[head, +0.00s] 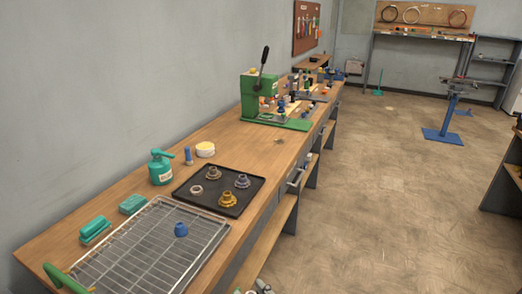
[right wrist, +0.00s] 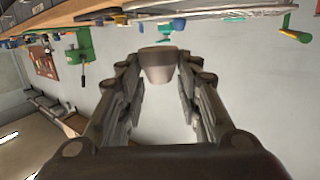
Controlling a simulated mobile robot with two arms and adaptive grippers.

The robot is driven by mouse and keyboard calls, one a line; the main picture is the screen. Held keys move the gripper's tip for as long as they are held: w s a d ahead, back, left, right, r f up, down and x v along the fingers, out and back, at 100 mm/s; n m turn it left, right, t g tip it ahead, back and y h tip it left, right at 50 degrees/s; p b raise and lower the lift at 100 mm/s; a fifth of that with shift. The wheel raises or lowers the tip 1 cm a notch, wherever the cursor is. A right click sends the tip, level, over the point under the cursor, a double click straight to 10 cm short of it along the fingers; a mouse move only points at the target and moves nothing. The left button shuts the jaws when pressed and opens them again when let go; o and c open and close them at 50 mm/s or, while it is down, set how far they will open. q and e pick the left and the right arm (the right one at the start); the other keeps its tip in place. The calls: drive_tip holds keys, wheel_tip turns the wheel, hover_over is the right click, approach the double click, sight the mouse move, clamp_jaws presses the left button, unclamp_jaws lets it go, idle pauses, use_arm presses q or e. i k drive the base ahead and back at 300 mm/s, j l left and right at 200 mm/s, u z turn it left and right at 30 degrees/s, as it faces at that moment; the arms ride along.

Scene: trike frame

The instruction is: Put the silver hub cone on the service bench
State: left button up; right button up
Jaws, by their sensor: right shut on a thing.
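In the right wrist view my right gripper (right wrist: 158,76) is shut on a grey, tapered, cup-like piece, which looks like the silver hub cone (right wrist: 158,58). It is held between the fingertips, clear of the bench, which appears upside down along the top of that view. The service bench (head: 225,140) is the long wooden-topped bench along the wall in the head view. A small grey shape shows at the bottom edge of the head view; I cannot tell whether it is my right gripper. My left gripper is not in view.
A black tray (head: 206,209) holds several ring and cone parts. A wire rack (head: 115,258) with a blue piece (head: 181,229) lies in front. A green can (head: 160,168), a white tub (head: 205,149) and a green press (head: 250,96) stand behind. Bare wood lies between tray and press.

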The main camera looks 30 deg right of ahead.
sight(275, 147)
drive_tip(key=i+l, duration=0.2)
drive_tip(key=l, duration=0.2)
drive_tip(key=i+l, duration=0.25)
drive_tip(key=l, duration=0.2)
drive_tip(key=i+l, duration=0.2)
drive_tip(key=l, duration=0.2)
drive_tip(key=i+l, duration=0.25)
drive_tip(key=l, duration=0.2)
drive_tip(key=i+l, duration=0.2)
drive_tip(key=l, duration=0.2)
drive_tip(key=i+l, duration=0.25)
drive_tip(key=l, duration=0.15)
drive_tip(key=i+l, duration=0.2)
drive_tip(key=l, duration=0.25)
drive_tip(key=i+l, duration=0.25)
drive_tip(key=l, duration=0.15)
